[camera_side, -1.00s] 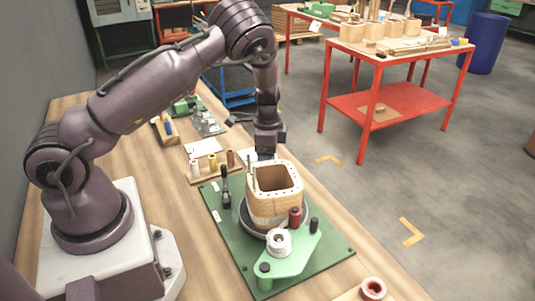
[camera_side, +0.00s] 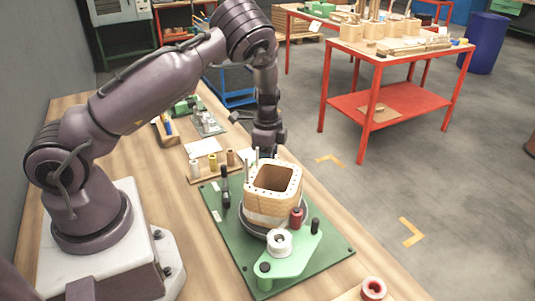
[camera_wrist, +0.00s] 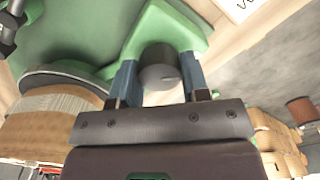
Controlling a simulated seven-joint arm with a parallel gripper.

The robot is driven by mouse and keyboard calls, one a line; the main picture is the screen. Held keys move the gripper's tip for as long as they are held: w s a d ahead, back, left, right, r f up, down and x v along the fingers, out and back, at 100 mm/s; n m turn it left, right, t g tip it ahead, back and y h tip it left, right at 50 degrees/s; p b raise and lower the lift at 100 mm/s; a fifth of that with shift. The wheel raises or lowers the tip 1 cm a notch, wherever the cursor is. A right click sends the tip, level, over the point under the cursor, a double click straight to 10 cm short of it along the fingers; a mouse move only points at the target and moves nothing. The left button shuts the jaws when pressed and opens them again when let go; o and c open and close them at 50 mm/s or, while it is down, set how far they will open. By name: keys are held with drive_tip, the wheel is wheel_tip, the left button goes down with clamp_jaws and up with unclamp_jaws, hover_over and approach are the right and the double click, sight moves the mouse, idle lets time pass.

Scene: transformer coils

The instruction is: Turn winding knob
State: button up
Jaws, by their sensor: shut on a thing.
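The winding knob (camera_wrist: 160,68) is a dark grey cylinder on the green fixture in the wrist view. My gripper (camera_wrist: 158,75) has a blue finger on each side of it and is shut on it. In the side view my gripper is low behind the wooden coil former (camera_side: 262,203), so its fingertips and the knob are hidden there. The square, hollow former stands upright on a dark round turntable (camera_side: 254,230) on the green base plate (camera_side: 318,264). Its wound side also shows in the wrist view (camera_wrist: 50,110).
A red spool (camera_side: 297,217), a pale metal roller (camera_side: 279,242) and black knobs (camera_side: 315,226) sit at the front of the fixture. A rack of small spools (camera_side: 213,163) stands left of it. A red tape roll (camera_side: 373,288) lies at the near table edge.

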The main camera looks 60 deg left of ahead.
drive_tip(key=m, duration=1.1)
drive_tip(key=shift+m, duration=0.4)
drive_tip(key=m, duration=1.1)
drive_tip(key=shift+m, duration=0.4)
drive_tip(key=o, duration=0.9)
drive_tip(key=shift+r, duration=0.1)
